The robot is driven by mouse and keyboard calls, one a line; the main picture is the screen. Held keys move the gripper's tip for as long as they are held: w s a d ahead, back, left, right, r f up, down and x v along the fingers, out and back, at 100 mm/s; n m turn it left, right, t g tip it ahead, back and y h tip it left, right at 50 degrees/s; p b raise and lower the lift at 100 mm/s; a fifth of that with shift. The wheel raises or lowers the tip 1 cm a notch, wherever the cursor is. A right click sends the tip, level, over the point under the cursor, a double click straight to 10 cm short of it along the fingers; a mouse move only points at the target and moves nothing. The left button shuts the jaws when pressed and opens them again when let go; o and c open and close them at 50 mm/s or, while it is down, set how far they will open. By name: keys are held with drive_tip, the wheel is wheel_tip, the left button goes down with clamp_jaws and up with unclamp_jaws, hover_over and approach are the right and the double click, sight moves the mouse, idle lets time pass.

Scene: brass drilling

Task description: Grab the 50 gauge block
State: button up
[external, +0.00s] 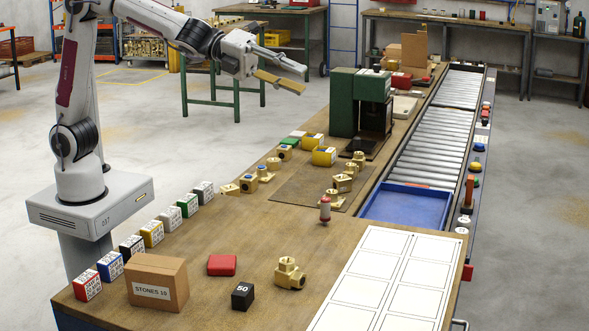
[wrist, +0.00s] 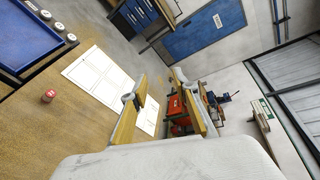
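The 50 gauge block (external: 243,296) is a small black cube with a white "50" on its face. It sits upright on the front of the wooden bench in the external view, apart from its neighbours. I cannot make it out in the wrist view. My gripper (external: 293,77) is raised high, behind and well above the bench, far from the block. In the wrist view my gripper (wrist: 156,88) has its two tan-padded fingers apart, with nothing held between them.
A "STONES 10" cardboard box (external: 157,283), a red case (external: 222,265) and a brass fitting (external: 290,273) stand around the block. Several lettered cubes line the left edge. A white grid sheet (external: 392,285) lies at right. A green machine (external: 360,103) stands farther back.

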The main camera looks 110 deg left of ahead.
drive_tip(key=w+d+f+m+g+h, duration=0.1)
drive_tip(key=w+d+f+m+h, duration=0.4)
drive_tip(key=m, duration=0.3)
drive_tip(key=m+g+h, duration=0.7)
drive_tip(key=m+g, duration=0.6)
drive_tip(key=m, duration=0.8)
approach(246, 284)
drive_tip(key=shift+s+a, duration=0.15)
drive_tip(key=shift+a, duration=0.3)
drive_tip(key=shift+s+a, duration=0.2)
drive_tip(key=shift+a, duration=0.25)
drive_tip(key=shift+r, duration=0.1)
drive_tip(key=shift+d, duration=0.15)
drive_tip(key=shift+x, duration=3.2)
drive_tip(key=shift+w+d, duration=0.1)
